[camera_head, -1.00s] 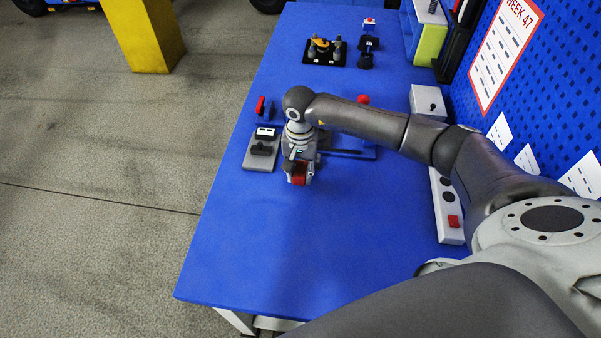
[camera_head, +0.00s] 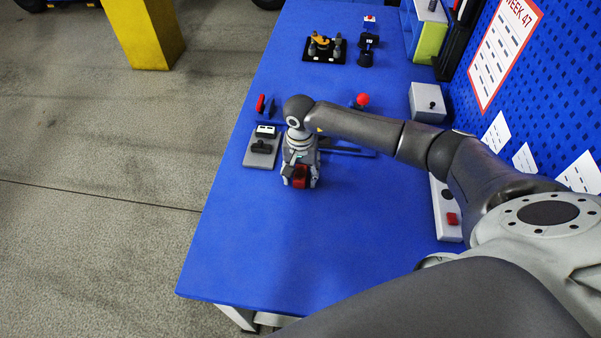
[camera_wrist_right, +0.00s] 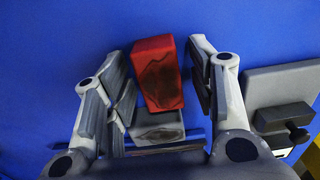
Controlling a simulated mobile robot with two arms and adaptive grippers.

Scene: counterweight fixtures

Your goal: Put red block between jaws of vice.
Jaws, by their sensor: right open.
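The red block (camera_head: 301,172) lies at the fingertips of my right gripper (camera_head: 299,181), near the left part of the blue table. In the right wrist view the red block (camera_wrist_right: 157,72) stands between the two spread fingers of the right gripper (camera_wrist_right: 163,80). A gap shows on each side of it, so the gripper is open around it. A grey piece (camera_wrist_right: 158,130) shows at the block's near end; I cannot tell whether they are joined. I cannot make out for certain which fixture is the vice. My left gripper is not in view.
A grey plate with a black clamp (camera_head: 262,149) stands just left of the gripper. A red ball knob (camera_head: 362,99) is behind my arm. A black fixture with orange parts (camera_head: 324,50) is at the back. The front of the blue table (camera_head: 260,250) is clear.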

